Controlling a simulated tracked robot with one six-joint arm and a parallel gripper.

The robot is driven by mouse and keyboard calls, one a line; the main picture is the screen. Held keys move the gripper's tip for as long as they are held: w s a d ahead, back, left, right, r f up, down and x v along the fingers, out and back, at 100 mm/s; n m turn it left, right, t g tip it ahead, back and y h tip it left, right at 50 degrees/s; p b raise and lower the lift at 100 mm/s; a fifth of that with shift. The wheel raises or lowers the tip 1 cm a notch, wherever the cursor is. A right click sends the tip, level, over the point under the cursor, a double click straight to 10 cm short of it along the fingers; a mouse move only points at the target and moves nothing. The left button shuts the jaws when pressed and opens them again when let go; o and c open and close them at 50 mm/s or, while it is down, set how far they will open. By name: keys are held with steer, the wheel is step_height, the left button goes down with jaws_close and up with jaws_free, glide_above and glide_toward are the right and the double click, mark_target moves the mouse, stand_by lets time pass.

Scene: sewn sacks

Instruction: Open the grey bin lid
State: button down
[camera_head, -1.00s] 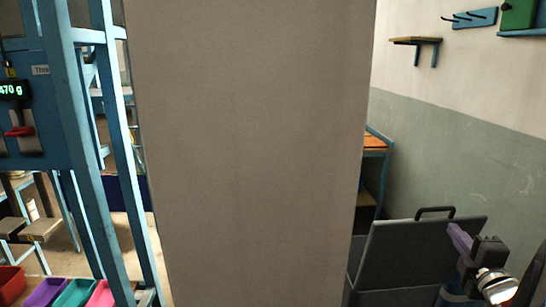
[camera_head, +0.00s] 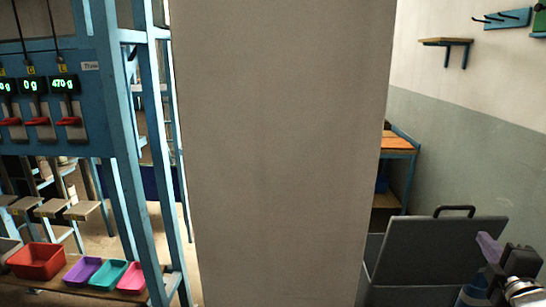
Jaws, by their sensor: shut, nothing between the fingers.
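The grey bin (camera_head: 408,297) stands at the lower right, partly cut off by the bottom edge. Its grey lid (camera_head: 432,248) shows as a broad panel that looks tilted up, with a dark handle (camera_head: 455,210) on its top edge. My gripper (camera_head: 487,243) is at the lower right, in front of the lid's right part in the picture. Its fingers are shut with nothing between them, and it is apart from the handle. I cannot tell whether it touches the lid. The bin's inside is hidden.
A wide grey-beige pillar (camera_head: 285,150) fills the middle. At left stands a blue frame (camera_head: 120,130) with scales, above a red tray (camera_head: 37,260) and small coloured trays (camera_head: 105,274). A blue shelf unit (camera_head: 398,150) is behind the bin. A wall shelf (camera_head: 447,42) hangs at upper right.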

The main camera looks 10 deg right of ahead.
steer(key=w+a+f+m+g+y, duration=0.15)
steer(key=a+m+g, duration=0.55)
steer(key=a, duration=1.1)
steer(key=s+a+f+m+g+y, duration=0.1)
steer(key=s+a, duration=0.3)
steer(key=a, duration=0.4)
steer(key=s+a+f+m+g+y, duration=0.1)
steer(key=s+a+f+m+y, duration=0.1)
steer(key=a, duration=0.5)
steer(key=s+a+f+m+g+y, duration=0.1)
steer(key=s+a+f+m+y, duration=0.1)
steer(key=s+a, duration=0.5)
steer(key=shift+a+f+m+y, duration=0.3)
steer(key=shift+a+f+y, duration=0.15)
steer(key=shift+a, duration=0.35)
steer(key=c, duration=2.5)
jaws_free()
steer(key=shift+c, duration=0.2)
steer(key=o, duration=0.5)
